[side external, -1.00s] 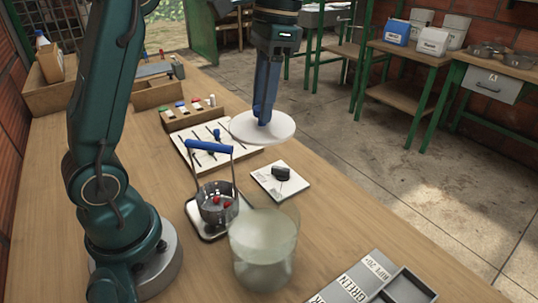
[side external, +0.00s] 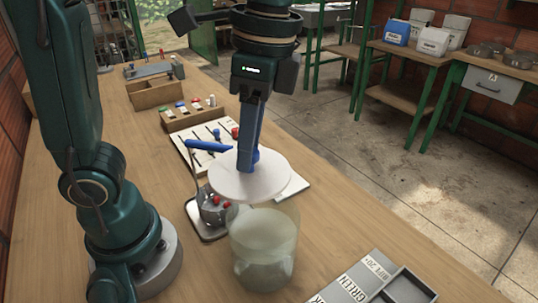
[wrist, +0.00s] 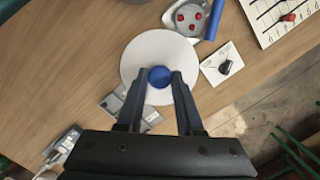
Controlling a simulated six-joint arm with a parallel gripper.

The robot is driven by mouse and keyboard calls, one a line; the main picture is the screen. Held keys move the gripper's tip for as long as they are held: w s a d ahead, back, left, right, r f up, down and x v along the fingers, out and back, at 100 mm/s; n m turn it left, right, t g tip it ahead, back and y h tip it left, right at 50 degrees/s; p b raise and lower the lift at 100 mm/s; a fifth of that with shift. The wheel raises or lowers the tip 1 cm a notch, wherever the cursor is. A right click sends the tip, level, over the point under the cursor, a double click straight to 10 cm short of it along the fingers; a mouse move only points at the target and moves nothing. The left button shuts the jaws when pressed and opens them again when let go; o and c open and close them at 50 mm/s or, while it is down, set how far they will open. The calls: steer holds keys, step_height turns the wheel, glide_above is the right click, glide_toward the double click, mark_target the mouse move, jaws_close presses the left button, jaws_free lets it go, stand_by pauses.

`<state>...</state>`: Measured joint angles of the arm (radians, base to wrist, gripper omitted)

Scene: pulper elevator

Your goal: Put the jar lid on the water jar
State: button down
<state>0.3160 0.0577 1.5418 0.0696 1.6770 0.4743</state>
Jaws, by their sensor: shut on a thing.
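The jar lid (side external: 262,180) is a white disc with a blue knob. My gripper (side external: 247,165) is shut on the knob and holds the lid level in the air. The wrist view also shows the lid (wrist: 136,75), with its blue knob (wrist: 160,84) between my fingers (wrist: 159,80). The water jar (side external: 264,248) is a clear, wide jar with cloudy water, upright on the table. In the side view the lid appears above and slightly behind the jar, overlapping its far rim. I cannot tell the exact gap. The jar is not discernible in the wrist view.
A grey tray (side external: 408,288) lies at the front right. A white card (side external: 295,188) is partly hidden behind the lid. The table's right edge is clear.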

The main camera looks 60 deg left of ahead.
mark_target(266, 185)
steer(key=d+f, duration=0.2)
steer(key=d, duration=0.1)
steer(key=shift+s+d, duration=0.1)
steer(key=shift+d, duration=0.1)
steer(key=shift+f, duration=2.15)
steer(key=c, duration=0.6)
jaws_free()
steer(key=shift+o, duration=0.2)
steer(key=shift+r, duration=0.15)
